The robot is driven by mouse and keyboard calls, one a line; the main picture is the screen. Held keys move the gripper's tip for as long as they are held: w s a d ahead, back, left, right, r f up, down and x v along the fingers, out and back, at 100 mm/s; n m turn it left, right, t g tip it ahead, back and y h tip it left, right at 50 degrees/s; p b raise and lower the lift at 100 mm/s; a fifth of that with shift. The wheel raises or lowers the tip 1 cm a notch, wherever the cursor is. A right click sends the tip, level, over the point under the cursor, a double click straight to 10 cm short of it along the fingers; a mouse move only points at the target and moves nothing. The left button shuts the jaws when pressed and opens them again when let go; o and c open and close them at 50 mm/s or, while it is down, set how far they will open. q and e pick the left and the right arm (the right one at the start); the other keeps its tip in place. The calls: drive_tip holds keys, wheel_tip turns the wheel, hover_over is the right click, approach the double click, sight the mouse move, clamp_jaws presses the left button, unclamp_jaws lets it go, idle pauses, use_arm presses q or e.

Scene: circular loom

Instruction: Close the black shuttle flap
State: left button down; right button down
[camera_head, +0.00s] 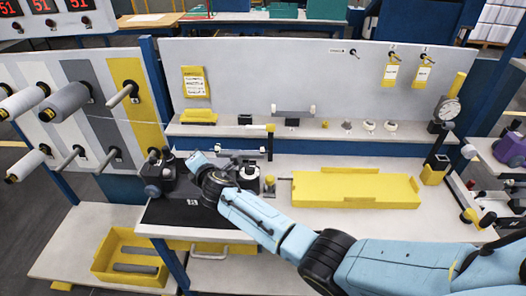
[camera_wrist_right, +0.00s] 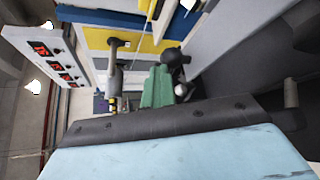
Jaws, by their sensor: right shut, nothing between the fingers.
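A dark shuttle-like assembly (camera_head: 180,186) with rounded grey parts stands on the black mat (camera_head: 160,214) at the left end of the workbench in the head view. My light blue right arm reaches across from the right and covers part of it. My right gripper (camera_head: 196,160) is at the arm's far end, over the assembly; it is shut and empty. I cannot tell whether it touches the flap. The flap itself cannot be made out, nor its angle. My left gripper is not in view.
A yellow tray (camera_head: 355,203) lies on the bench right of the mat. Spools (camera_head: 65,102) stick out from the left panel, with a thread running toward the assembly. A shelf (camera_head: 350,132) holds small parts. A yellow bin (camera_head: 105,262) stands at lower left.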

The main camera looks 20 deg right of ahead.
drive_tip(key=shift+s+a+f, duration=0.1)
drive_tip(key=s+a+r+p, duration=0.3)
drive_tip(key=s+r+p, duration=0.2)
drive_tip(key=s, duration=0.6)
wheel_tip(320, 180, up, 3)
drive_tip(key=shift+f, duration=0.1)
